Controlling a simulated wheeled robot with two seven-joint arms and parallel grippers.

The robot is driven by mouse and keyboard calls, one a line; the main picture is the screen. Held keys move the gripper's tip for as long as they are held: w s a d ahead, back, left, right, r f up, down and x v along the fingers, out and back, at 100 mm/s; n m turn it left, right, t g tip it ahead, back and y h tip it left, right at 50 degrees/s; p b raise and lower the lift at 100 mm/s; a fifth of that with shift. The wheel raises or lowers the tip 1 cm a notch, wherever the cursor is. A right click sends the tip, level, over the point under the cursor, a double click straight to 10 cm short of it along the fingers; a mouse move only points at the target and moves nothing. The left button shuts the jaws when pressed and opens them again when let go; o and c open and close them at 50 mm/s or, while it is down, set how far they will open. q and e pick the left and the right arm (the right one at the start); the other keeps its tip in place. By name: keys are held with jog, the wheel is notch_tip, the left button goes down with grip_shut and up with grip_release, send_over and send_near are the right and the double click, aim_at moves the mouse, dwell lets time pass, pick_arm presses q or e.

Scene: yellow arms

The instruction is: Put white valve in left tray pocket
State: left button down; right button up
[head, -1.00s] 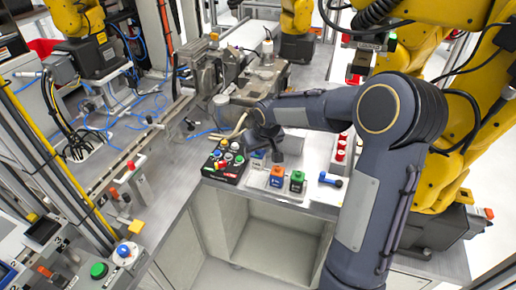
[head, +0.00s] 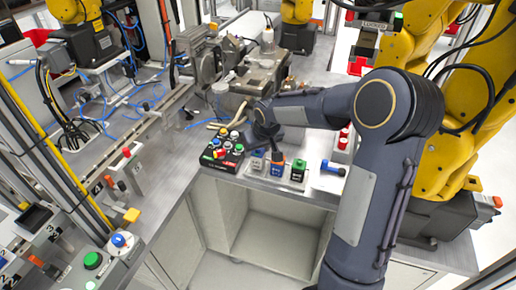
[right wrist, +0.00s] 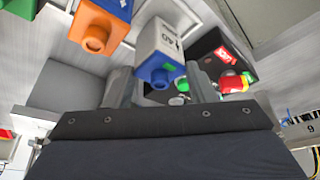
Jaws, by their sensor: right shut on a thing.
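The white valve (right wrist: 157,45) is a small block with a white labelled face and a blue end. It lies between my right gripper's fingers (right wrist: 162,88) in the right wrist view. In the head view it shows as a small block (head: 257,161) beside the fingers. My right gripper (head: 271,146) is shut on it; the contact is partly hidden. An orange-and-blue valve (right wrist: 95,30) stands close by, and a green-topped valve (head: 298,170) stands to its right in the head view. The left tray pocket cannot be made out clearly. My left gripper is not in view.
A black box with several coloured knobs (head: 213,161) stands left of the valves, close to the gripper. A blue-ended part (head: 332,168) lies to the right. The counter's front edge is close, with an open cabinet space (head: 270,245) below. Machinery stands behind.

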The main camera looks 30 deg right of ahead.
aim_at(262, 157)
jog(key=shift+f+b, duration=0.5)
jog(key=shift+b, duration=0.05)
jog(key=o, duration=1.1)
jog(key=shift+r, duration=0.15)
jog(key=v, duration=0.7)
jog(key=shift+s+r, duration=0.15)
jog(key=shift+r, duration=0.1)
